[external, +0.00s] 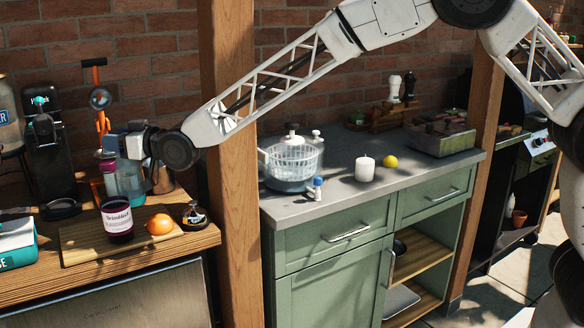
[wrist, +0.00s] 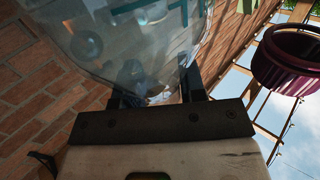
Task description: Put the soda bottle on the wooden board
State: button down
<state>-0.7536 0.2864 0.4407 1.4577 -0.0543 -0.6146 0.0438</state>
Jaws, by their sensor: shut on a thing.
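My gripper (external: 142,172) is at the left of the external view, above the counter. It is shut on a clear, teal-tinted vessel (external: 123,184), which looks like the soda bottle. In the wrist view, the clear bottle (wrist: 130,45) with teal lettering fills the space between the fingers (wrist: 158,88). The wooden board (external: 82,248) lies on the left counter. The bottle is behind the dark labelled jar (external: 118,222), near the board's back edge. Its bottom is partly hidden, so I cannot tell whether it touches the board.
An orange (external: 159,224) and a small dark pot (external: 194,214) are at the board's right side. A black soda machine (external: 48,160) stands at left, with a teal-and-white box (external: 16,245) in front. A wooden post (external: 230,160) rises to the right. A dark purple container (wrist: 285,62) shows in the wrist view.

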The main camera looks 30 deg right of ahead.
aim_at(120, 160)
jog(key=shift+f, duration=2.6)
jog(key=c, duration=0.7)
grip_release()
jog(key=shift+f, duration=0.1)
jog(key=shift+r, duration=0.2)
jog(key=v, duration=1.2)
jog(key=shift+r, duration=0.1)
